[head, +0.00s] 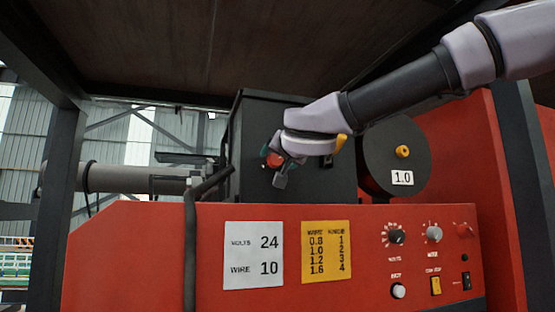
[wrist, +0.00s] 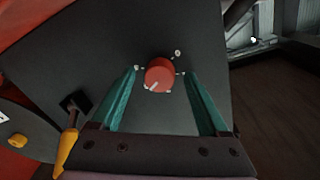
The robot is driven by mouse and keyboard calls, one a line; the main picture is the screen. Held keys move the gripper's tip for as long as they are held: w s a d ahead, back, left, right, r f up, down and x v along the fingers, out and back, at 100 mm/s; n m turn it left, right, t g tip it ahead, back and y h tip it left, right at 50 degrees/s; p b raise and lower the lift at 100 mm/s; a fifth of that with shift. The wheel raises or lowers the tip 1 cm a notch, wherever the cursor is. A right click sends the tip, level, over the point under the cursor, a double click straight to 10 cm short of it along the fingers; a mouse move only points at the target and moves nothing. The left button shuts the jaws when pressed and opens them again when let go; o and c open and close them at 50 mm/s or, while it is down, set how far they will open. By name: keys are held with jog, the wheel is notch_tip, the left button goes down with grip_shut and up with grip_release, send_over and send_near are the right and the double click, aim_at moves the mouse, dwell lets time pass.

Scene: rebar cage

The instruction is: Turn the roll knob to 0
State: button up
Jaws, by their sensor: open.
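A round red knob (wrist: 159,73) sits on the face of a dark box (head: 252,120); I take it for the roll knob. In the wrist view its white pointer line aims down and to the left. Small white marks ring it, too small to read. My gripper (wrist: 161,76) is open, its teal fingers on either side of the knob in the picture, with gaps to both sides. I cannot tell whether the tips reach past the knob's front. In the head view the knob (head: 273,160) is partly hidden by my gripper (head: 279,171).
An orange-handled item (wrist: 68,150) is at the box face, close to my gripper. A black wire reel (head: 380,165) labelled 1.0 is to the right. Below is a red panel with a 24 volts, wire 10 card (head: 254,256), a yellow chart (head: 327,252) and several knobs.

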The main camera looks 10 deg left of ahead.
grip_shut()
